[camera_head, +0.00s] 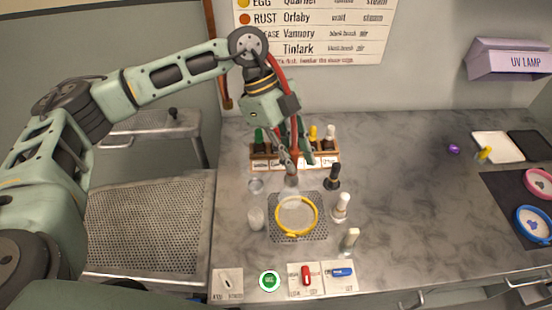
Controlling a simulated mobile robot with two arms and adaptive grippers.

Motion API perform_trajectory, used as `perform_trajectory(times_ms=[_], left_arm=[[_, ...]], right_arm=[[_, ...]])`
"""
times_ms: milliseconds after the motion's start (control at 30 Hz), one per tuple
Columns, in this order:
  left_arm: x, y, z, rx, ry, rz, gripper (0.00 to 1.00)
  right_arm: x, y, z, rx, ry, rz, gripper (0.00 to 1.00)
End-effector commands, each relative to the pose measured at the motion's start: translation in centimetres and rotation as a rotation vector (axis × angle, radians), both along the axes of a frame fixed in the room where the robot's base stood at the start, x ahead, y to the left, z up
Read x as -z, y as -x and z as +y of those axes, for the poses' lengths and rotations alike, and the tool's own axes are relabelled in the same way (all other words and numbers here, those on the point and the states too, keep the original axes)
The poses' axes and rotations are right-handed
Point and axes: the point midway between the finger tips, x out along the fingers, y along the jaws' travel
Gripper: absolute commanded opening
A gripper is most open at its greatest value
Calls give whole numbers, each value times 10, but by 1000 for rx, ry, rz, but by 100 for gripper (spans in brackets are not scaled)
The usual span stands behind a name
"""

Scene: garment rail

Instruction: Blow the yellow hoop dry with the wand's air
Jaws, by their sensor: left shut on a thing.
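The yellow hoop (277,215) lies flat on a dark perforated mat (318,236) on the counter, with pale material inside its ring. My left gripper (296,168) points down above and behind the hoop, apart from it. It is shut on the slim wand (294,150), which is partly hidden between the fingers. A red hose (279,70) runs down along my left wrist. Whether air is flowing cannot be seen. My right gripper is not in view.
Small bottles and cups surround the mat, including a white-capped one (341,207). Switch cards and a green button (269,281) line the front edge. The counter's middle right is clear. A UV lamp (510,60) hangs at right.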

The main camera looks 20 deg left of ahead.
Motion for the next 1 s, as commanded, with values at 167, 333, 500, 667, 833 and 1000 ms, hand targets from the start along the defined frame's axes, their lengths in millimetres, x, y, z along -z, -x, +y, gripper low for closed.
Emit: perform_trajectory(times_ms=[167, 333, 500, 667, 833, 1000], left_arm=[[-5, 1, -7, 0, 0, -1, 0], [-6, 1, -7, 0, 0, -1, 0], [-4, 1, -7, -1, 3, 1, 0], [7, 3, -7, -1, 23, 15, 0], [26, 5, -6, -3, 69, 46, 0], [43, 8, -6, -4, 117, 75, 0]], right_arm=[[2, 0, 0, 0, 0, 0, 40], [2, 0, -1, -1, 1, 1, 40], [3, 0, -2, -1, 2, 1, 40], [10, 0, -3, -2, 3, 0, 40], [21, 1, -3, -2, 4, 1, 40], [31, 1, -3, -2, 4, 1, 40]])
